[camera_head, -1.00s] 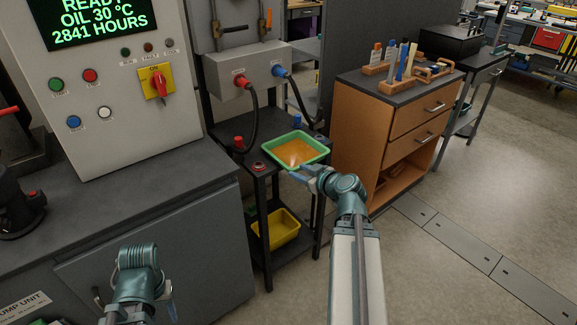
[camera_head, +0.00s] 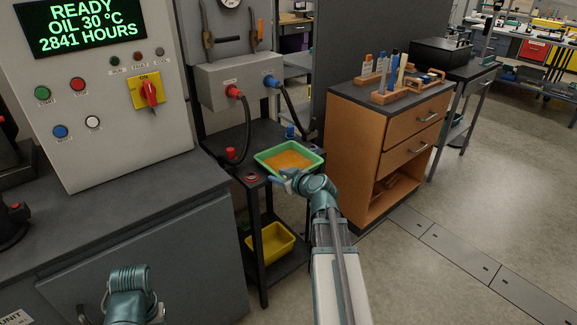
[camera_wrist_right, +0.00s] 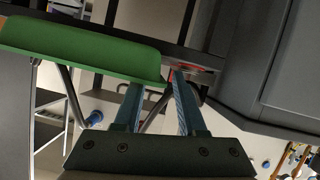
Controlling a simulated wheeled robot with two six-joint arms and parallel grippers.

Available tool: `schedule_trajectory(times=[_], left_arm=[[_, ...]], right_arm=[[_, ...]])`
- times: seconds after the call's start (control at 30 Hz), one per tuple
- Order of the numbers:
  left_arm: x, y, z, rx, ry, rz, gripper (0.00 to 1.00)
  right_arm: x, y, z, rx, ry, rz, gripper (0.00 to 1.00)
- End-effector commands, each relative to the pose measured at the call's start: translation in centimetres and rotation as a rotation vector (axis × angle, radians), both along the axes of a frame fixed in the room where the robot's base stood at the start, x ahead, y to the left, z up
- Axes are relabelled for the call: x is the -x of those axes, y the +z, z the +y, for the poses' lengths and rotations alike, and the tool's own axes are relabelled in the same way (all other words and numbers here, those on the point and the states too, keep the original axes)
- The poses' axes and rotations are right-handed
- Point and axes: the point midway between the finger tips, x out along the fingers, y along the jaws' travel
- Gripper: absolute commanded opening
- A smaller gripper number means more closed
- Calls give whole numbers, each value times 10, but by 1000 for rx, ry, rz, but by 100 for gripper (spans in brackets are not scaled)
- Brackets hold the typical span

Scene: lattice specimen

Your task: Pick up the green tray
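The green tray (camera_head: 311,158), with an orange-brown inside, sits on top of the dark metal stand (camera_head: 254,131) in the head view. My right gripper (camera_head: 287,177) is at the tray's near edge, low against its front wall. In the right wrist view, the tray's outer wall (camera_wrist_right: 85,45) fills the upper left. The two blue fingers of my right gripper (camera_wrist_right: 157,88) are spread, with the tray's end close by them; I cannot tell if they touch. My left gripper (camera_head: 145,315) is at the bottom left, partly cut off, away from the tray.
A red-capped fitting (camera_head: 231,155) and a blue one (camera_head: 290,131) stand on the stand near the tray. Hoses hang from the grey box (camera_head: 240,85) behind. A yellow bin (camera_head: 270,245) sits on the lower shelf. A wooden drawer cabinet (camera_head: 375,145) stands to the right.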

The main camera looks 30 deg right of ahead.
Motion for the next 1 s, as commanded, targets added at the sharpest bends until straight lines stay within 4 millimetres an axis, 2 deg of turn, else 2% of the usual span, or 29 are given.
schedule_trajectory(times=[0.23, 0.33, 0.6, 0.63, 0.83, 1.0], left_arm=[[0, -1, 0, 0, 0, 0, 50], [0, -9, 0, 0, 0, 0, 50], [0, -9, 0, 0, 0, 0, 50], [0, -9, 0, 0, 0, 0, 50], [0, -9, 0, 0, 0, 0, 50], [0, -9, 0, 0, 0, 0, 50]], right_arm=[[-33, -1, -3, 0, 1, -1, 40], [-46, -9, -2, 0, 2, 0, 40], [-50, -9, -1, 1, 0, 0, 40], [-50, -9, -1, 1, 0, 0, 38], [-50, -9, -1, 0, 0, 0, 2], [-50, -9, -1, 0, 0, 0, 0]])
